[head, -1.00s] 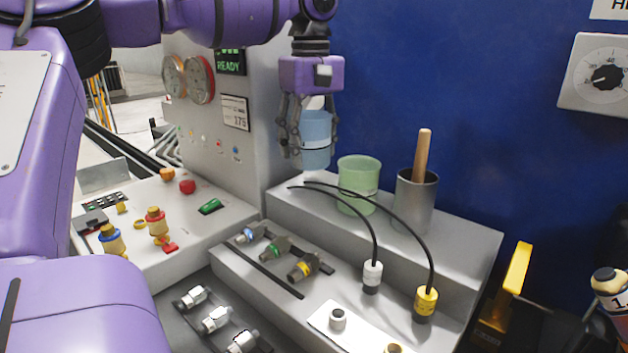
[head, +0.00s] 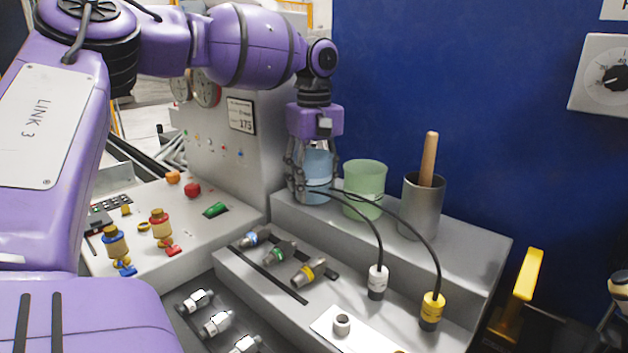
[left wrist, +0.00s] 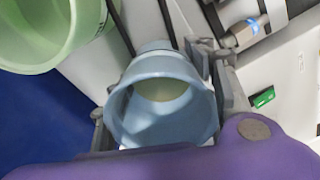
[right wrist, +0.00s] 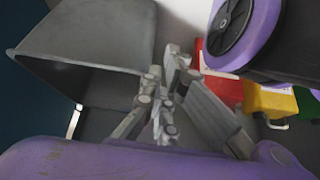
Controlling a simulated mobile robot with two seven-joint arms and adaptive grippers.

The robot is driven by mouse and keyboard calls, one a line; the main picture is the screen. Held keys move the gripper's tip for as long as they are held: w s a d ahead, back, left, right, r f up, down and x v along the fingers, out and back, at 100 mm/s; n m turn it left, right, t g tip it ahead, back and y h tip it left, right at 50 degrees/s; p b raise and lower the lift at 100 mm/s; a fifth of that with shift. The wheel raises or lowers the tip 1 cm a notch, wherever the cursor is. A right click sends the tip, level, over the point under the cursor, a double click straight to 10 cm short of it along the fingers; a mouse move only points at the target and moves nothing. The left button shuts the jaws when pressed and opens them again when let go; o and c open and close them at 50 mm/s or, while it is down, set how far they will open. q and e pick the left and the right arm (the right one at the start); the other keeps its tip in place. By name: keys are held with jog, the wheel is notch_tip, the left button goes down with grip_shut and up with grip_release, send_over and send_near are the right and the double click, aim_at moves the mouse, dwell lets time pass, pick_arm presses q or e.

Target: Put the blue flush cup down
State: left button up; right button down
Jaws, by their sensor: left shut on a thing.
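The blue flush cup (head: 318,163) is upright in my left gripper (head: 311,185), whose fingers close around its sides. Its base is at the top of the raised grey ledge (head: 455,231), at the left end; I cannot tell whether it touches. In the left wrist view I look down into the cup (left wrist: 160,105), with something pale inside it and fingers on both sides. The green cup (head: 365,176) stands just right of it. My right gripper (right wrist: 160,105) shows only in its wrist view, with fingers drawn together and nothing seen between them.
A metal beaker (head: 422,208) with a wooden handle stands right of the green cup. Black cables arc in front of the cups to white (head: 377,282) and yellow (head: 431,311) connectors. Several fittings lie on the lower step. A blue wall (head: 480,100) rises behind.

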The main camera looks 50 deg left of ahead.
pick_arm(q)
jog(key=o, duration=1.2)
jog(key=shift+f, duration=0.15)
jog(key=shift+c, duration=0.2)
notch_tip(320, 180, up, 12)
jog(key=p, duration=0.1)
jog(key=shift+r, duration=0.2)
